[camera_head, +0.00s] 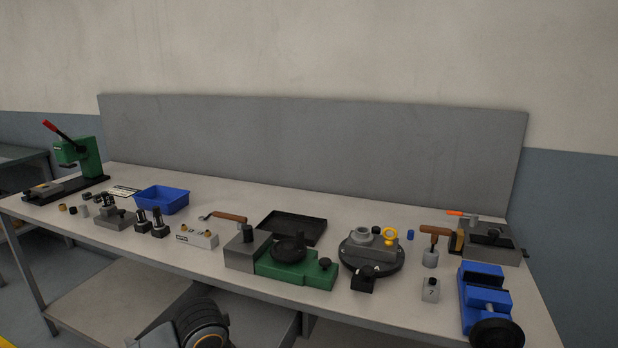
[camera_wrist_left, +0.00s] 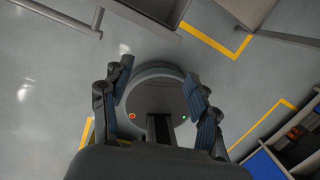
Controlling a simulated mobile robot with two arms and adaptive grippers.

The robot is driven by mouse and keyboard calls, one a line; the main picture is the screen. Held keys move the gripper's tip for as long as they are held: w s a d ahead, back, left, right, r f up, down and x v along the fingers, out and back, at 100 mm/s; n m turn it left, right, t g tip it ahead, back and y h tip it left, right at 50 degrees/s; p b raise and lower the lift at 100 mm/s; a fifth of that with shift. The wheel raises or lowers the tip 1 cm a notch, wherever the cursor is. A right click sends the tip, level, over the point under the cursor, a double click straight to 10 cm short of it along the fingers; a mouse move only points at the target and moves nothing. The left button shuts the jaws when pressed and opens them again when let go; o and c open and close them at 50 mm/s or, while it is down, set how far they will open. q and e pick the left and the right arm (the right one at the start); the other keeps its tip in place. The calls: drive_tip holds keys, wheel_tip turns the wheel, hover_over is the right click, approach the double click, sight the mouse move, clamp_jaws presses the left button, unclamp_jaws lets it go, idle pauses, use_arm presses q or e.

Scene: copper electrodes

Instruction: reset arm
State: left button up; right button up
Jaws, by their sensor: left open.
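My left gripper (camera_wrist_left: 160,95) shows in the left wrist view with its two fingers spread wide and nothing between them. It points down toward the floor, with my round base behind the fingers. In the head view a dark part of my own arm shows at the bottom edge, below the front of the workbench (camera_head: 400,313); no gripper fingers show there. My right gripper is in neither view.
The bench holds a green press (camera_head: 80,155), a blue bin (camera_head: 161,199), a black tray (camera_head: 292,227), a green fixture (camera_head: 297,268), a round turntable (camera_head: 371,252) and a blue vise (camera_head: 484,289). Yellow lines (camera_wrist_left: 262,124) mark the open floor.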

use_arm(q)
drive_tip(key=s+d+f+n+t+h, duration=0.1)
drive_tip(key=s+d+f+n, duration=0.2)
drive_tip(key=s+n, duration=0.35)
drive_tip(key=s+d+f+n+t+h, duration=0.1)
drive_tip(key=s+d+f+n+h, duration=0.15)
drive_tip(key=n, duration=0.75)
drive_tip(key=s+a+f+n+y, duration=0.45)
drive_tip(key=s+a+n, duration=0.8)
drive_tip(key=n, duration=0.65)
wheel_tip(320, 180, down, 26)
drive_tip(key=s+r+g, duration=0.1)
drive_tip(key=s, duration=0.1)
drive_tip(key=s+a+f+g, duration=0.1)
drive_tip(key=s+a+f, duration=0.2)
drive_tip(key=s+f, duration=1.4)
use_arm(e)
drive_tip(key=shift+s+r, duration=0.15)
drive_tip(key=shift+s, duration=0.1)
